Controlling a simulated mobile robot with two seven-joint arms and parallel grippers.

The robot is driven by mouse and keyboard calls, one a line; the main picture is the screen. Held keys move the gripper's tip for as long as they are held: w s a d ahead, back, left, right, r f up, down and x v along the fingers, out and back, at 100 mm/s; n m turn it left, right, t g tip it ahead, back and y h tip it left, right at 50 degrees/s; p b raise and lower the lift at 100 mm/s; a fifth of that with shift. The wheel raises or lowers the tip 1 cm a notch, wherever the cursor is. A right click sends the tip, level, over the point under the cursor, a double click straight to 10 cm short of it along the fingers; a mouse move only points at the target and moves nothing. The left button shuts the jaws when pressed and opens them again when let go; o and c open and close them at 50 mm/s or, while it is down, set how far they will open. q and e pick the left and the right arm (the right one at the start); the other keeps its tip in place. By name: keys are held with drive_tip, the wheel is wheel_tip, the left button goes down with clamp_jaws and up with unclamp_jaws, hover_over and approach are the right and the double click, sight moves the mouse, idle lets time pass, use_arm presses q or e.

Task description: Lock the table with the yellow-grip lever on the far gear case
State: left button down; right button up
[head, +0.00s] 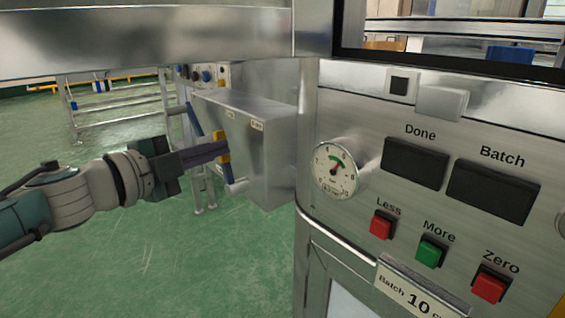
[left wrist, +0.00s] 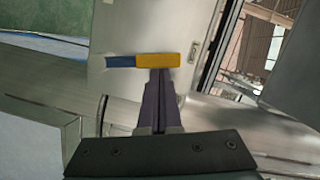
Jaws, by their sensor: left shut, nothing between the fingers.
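The lever's yellow grip (left wrist: 158,60) lies across the left wrist view, with its blue part (left wrist: 120,62) to the left. It sits in front of the face of the grey metal gear case. In the head view the gear case (head: 268,150) is a box left of the control panel, and the yellow grip (head: 222,150) shows at its left side, partly hidden by my fingers. My left gripper (head: 226,148) is shut and empty, its fingertips at the yellow grip. I cannot tell whether they touch it. The fingers also show in the left wrist view (left wrist: 159,72). My right gripper is out of view.
The control panel (head: 355,255) with a pressure gauge (head: 336,172), red and green buttons and dark displays fills the right. A metal frame (head: 115,105) stands behind my left arm. Green floor (head: 150,270) is open below the arm.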

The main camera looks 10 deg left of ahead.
use_arm(q)
drive_tip(key=shift+w+a+f+n, duration=0.1)
drive_tip(key=shift+w+a+n, duration=0.35)
drive_tip(key=shift+a, duration=0.15)
drive_tip(key=shift+w+a, duration=0.1)
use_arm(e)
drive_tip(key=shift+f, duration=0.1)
